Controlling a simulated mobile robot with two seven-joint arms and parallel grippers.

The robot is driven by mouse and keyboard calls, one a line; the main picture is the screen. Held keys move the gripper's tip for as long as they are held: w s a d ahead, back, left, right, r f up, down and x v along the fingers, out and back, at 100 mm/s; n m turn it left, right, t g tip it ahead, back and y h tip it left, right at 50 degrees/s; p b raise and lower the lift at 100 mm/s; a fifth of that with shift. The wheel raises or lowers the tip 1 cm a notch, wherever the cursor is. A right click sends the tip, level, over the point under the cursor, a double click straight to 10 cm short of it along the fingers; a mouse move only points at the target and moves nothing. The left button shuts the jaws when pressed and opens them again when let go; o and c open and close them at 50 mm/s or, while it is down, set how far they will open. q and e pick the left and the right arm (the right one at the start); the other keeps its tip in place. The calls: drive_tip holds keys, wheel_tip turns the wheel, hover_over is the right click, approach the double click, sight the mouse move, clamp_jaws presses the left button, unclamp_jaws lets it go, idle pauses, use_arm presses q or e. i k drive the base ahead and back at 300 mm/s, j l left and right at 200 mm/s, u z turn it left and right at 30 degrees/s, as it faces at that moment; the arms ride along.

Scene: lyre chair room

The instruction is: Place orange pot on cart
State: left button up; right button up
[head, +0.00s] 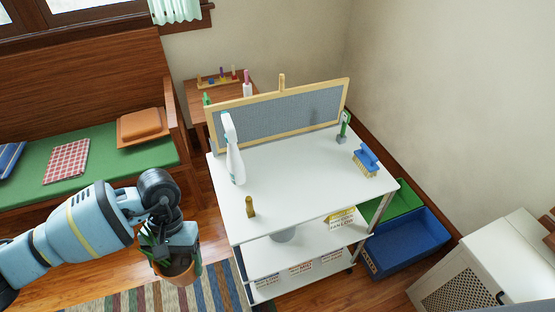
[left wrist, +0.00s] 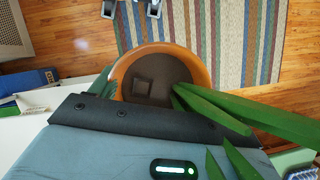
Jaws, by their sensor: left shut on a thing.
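The orange pot (head: 178,274) holds a green plant and hangs in my left gripper (head: 182,250), left of the cart and above the floor. In the left wrist view the pot's orange rim (left wrist: 209,66) and dark soil show, with long green leaves (left wrist: 225,112) at the right. My left gripper is shut on the pot; its fingertips are mostly hidden. The white cart (head: 290,185) has a top and lower shelves. The pot is apart from the cart in the head view. My right gripper is not in view.
On the cart top stand a spray bottle (head: 233,150), a small brass object (head: 250,207), a blue brush (head: 367,160) and a framed grey board (head: 285,113). The middle of the top is clear. A green-cushioned bench (head: 100,150) is at left; blue bin (head: 408,243) at right.

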sight(301, 175)
drive_tip(key=i+l, duration=0.15)
drive_tip(key=l, duration=0.25)
drive_tip(key=i+l, duration=0.1)
drive_tip(key=l, duration=0.3)
drive_tip(key=i+l+u, duration=0.1)
drive_tip(key=l, duration=0.35)
drive_tip(key=i, duration=0.05)
